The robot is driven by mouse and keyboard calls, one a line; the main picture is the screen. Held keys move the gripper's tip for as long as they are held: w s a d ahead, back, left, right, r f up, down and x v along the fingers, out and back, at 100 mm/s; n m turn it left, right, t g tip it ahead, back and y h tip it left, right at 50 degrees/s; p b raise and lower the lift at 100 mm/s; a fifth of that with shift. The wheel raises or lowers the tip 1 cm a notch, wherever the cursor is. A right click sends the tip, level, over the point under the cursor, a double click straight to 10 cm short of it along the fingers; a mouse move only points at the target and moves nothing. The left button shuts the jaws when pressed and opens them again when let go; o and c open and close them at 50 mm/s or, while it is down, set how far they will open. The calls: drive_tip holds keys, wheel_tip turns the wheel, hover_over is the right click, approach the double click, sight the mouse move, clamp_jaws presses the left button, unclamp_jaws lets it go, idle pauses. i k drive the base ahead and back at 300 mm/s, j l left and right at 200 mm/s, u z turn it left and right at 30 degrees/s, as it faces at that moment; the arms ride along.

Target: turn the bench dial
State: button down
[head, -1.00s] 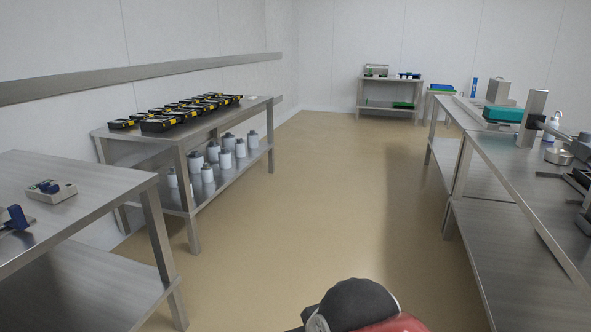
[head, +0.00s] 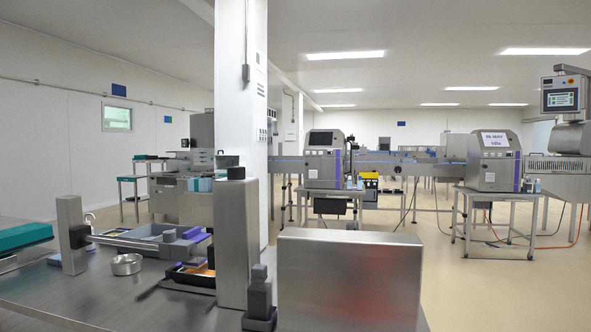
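I cannot make out a bench dial in the head view. The steel bench (head: 110,305) fills the lower left. On it stands a tray sealer with two steel posts, a left post (head: 71,235) and a taller right post (head: 237,243), with a frame (head: 140,241) between them. A large plain steel box (head: 350,280) stands at the right end and hides what is behind it. My gripper is not in view.
A round metal bowl (head: 126,264) and a teal tray (head: 22,236) are on the bench. A small dark grey fitting (head: 260,297) stands by the box. A white column (head: 254,120) rises behind. Machines on tables (head: 497,198) stand farther right; floor (head: 470,285) right of the bench is clear.

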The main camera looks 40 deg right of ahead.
sight(233, 172)
drive_tip(key=i+j+z, duration=0.2)
drive_tip(key=z, duration=0.15)
drive_tip(key=i+j+z, duration=0.3)
drive_tip(key=j+z, duration=0.35)
drive_tip(key=i+j+z, duration=0.15)
drive_tip(key=j+z, duration=1)
drive_tip(key=j, duration=0.45)
drive_tip(key=u, duration=9.75)
drive_tip(key=k+j+u, duration=0.1)
drive_tip(key=u, duration=0.35)
drive_tip(key=k+j+u, duration=0.1)
drive_tip(key=u, duration=0.3)
drive_tip(key=j+u, duration=0.25)
drive_tip(key=u, duration=0.2)
drive_tip(key=k+j+u, duration=0.1)
drive_tip(key=j+u, duration=0.15)
drive_tip(key=u, duration=0.2)
